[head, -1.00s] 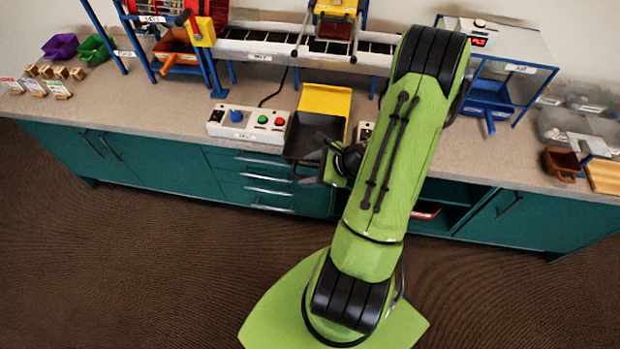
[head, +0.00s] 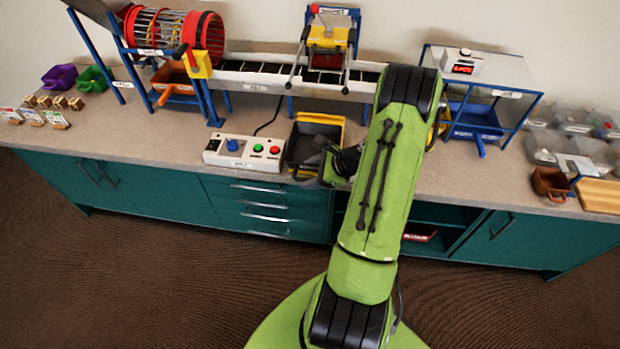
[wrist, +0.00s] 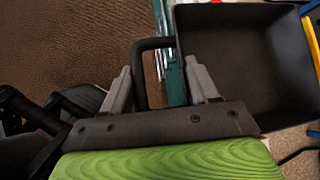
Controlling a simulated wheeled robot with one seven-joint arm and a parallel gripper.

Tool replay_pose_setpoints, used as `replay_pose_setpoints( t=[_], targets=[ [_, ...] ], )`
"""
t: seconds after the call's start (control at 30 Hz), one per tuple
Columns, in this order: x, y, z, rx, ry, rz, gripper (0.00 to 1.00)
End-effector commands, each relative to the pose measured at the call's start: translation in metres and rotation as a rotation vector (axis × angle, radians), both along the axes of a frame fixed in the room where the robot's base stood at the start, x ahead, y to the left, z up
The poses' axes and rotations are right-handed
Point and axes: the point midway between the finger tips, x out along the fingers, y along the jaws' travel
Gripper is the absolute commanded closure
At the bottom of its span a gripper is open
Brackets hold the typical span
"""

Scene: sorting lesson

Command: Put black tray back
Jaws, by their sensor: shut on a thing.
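The black tray (head: 303,143) is at the front of the counter. A yellow frame (head: 320,117) shows along its back and right side. I cannot tell whether the tray rests on the counter or is slightly raised. In the wrist view the tray (wrist: 240,60) is open-topped and looks empty, with a black loop handle (wrist: 142,72). My gripper (wrist: 158,68) is shut on this handle, a finger on each side. In the head view my gripper (head: 331,163) is at the tray's front right, partly hidden by my green arm.
A white control box (head: 243,152) with a blue knob and buttons stands close left of the tray. The conveyor (head: 262,78) runs behind. A blue tray (head: 475,122) sits under a stand at right. Counter between the tray and that stand is partly hidden by my arm.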

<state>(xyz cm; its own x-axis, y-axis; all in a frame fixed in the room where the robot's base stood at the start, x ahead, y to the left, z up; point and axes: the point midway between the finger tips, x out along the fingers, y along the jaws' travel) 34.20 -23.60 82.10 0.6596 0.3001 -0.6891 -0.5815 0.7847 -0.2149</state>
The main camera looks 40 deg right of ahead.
Motion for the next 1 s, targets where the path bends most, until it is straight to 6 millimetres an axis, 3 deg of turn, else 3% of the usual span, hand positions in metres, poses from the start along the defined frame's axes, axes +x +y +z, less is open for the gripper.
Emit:
replay_pose_setpoints(
  t=[1.0],
  targets=[
    [0.044,-0.058,-0.001,-0.001,-0.001,0.0,0.74]
  ],
)
